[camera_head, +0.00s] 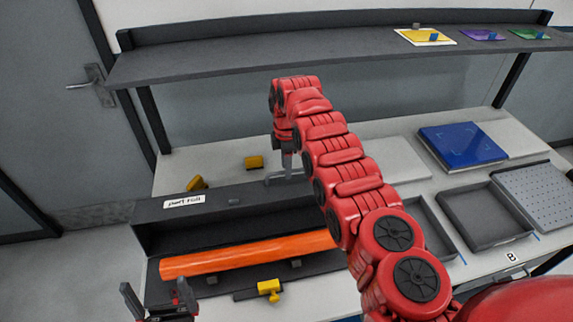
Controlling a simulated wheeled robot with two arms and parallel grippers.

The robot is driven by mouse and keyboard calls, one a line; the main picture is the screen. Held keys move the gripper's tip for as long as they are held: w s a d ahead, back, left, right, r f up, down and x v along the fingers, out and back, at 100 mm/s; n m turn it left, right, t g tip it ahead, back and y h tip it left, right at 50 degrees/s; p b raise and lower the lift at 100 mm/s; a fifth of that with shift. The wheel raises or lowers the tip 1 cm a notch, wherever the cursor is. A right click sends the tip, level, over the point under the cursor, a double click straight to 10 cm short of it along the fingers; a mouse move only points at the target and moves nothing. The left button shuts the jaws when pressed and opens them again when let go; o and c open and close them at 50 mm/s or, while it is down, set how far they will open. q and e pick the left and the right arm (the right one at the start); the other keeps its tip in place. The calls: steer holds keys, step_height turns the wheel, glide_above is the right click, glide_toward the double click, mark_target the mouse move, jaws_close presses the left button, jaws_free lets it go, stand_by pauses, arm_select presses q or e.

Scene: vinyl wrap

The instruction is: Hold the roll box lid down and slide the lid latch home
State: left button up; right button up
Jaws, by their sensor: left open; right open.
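The dark roll box (155,290) stands at the front left of the bench. A bright orange roll (250,254) lies exposed along it. Behind the roll is the dark lid (185,230), which looks raised, with a white handwritten label (184,201). A yellow latch (269,287) sits on a dark strip at the box's front. My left gripper (154,289) is open and empty at the box's front left corner, apart from the latch. My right gripper (287,172) is open above the lid's back edge; whether it touches is unclear. My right arm hides the box's right end.
Two yellow pieces (254,162) (196,183) lie behind the box. Dark trays (484,216), a perforated grey panel (538,192) and a blue flat item (462,145) occupy the right. A dark shelf (300,56) spans the back above the bench.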

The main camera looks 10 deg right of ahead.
steer(key=shift+f, duration=0.2)
steer(key=shift+c, duration=0.2)
jaws_close()
stand_by(1.2)
